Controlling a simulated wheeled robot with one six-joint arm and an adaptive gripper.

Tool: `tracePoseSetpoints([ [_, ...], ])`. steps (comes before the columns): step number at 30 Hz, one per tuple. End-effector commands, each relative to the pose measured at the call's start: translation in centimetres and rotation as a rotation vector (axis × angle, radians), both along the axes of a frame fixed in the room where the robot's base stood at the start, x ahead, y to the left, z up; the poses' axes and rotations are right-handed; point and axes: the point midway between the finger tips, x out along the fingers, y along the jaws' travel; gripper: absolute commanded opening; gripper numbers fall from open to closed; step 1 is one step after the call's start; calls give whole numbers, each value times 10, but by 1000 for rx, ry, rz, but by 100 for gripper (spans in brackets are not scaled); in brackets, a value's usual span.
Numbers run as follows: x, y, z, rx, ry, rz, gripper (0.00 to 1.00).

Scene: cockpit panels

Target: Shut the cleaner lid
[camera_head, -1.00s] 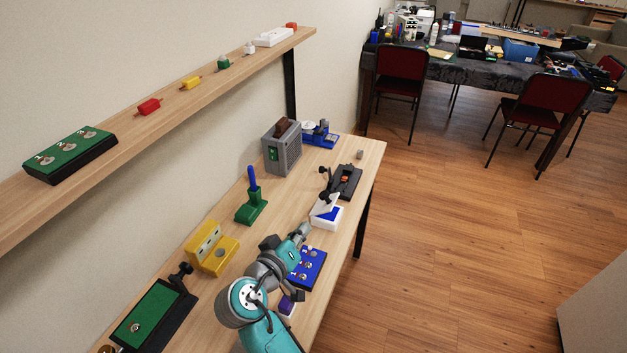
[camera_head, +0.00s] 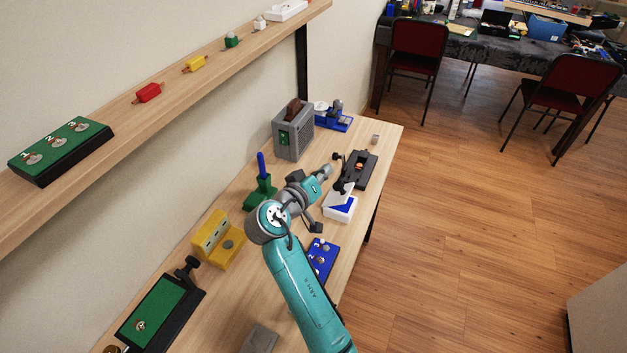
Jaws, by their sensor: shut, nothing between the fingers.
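The cleaner appears to be the small white box (camera_head: 338,214) with a blue inside, near the table's right edge. Its white lid (camera_head: 348,188) stands raised and tilted at the far side of the box, partly hidden by dark parts. My gripper (camera_head: 327,169) is shut and empty. In the picture it lies just above and left of the lid, pointing up and right. It looks apart from the lid, but the depth between them is hard to tell.
A black fixture (camera_head: 362,169) stands right behind the box. A green holder with a blue rod (camera_head: 262,182), a grey toaster-like box (camera_head: 293,138) and a yellow block (camera_head: 216,243) stand left. A blue panel (camera_head: 323,258) lies in front, partly behind my arm.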

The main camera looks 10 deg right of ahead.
Motion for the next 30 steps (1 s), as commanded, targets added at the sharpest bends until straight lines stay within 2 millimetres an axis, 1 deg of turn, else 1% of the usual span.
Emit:
tracePoseSetpoints([
  [1,-2,-5,-8,-1,4,-2,0],
  [3,-6,-9,-15,-2,3,0,0],
  [6,-10,-15,-24,-1,1,-1,0],
  [10,-13,-18,-30,-1,1,0,0],
  [23,-14,-19,-32,1,-1,0,0],
  [30,-17,-23,-33,36,-27,1,0],
])
